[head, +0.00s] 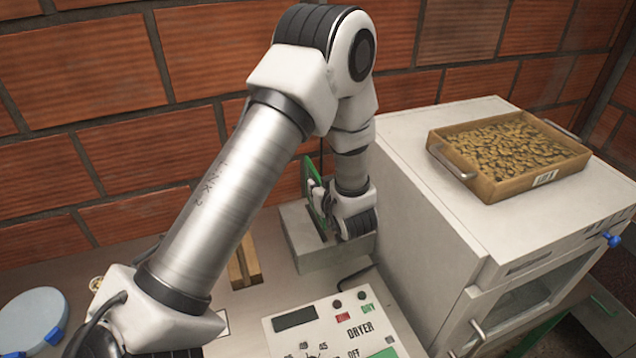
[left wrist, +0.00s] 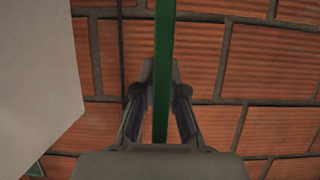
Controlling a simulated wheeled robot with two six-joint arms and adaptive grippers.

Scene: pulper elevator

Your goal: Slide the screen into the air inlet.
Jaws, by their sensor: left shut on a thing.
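The screen (head: 308,174) is a thin green-framed panel standing upright in the head view, partly hidden by my left arm and gripper. It shows edge-on as a green strip (left wrist: 164,40) in the left wrist view. My left gripper (head: 318,194) is shut on it, with a finger on each side of the strip (left wrist: 160,92). The air inlet (head: 291,222) appears to be the grey metal box with a slot in its top, directly below the screen. The screen's lower edge is at or just above the slot; I cannot tell how deep it sits. My right gripper is out of view.
A white dryer cabinet (head: 425,190) stands close on the right, carrying a wooden tray (head: 548,178) of beans. The dryer control panel (head: 290,323) is in front of the inlet. A wooden block (head: 244,262) lies left of the inlet. A brick wall (head: 90,70) is behind.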

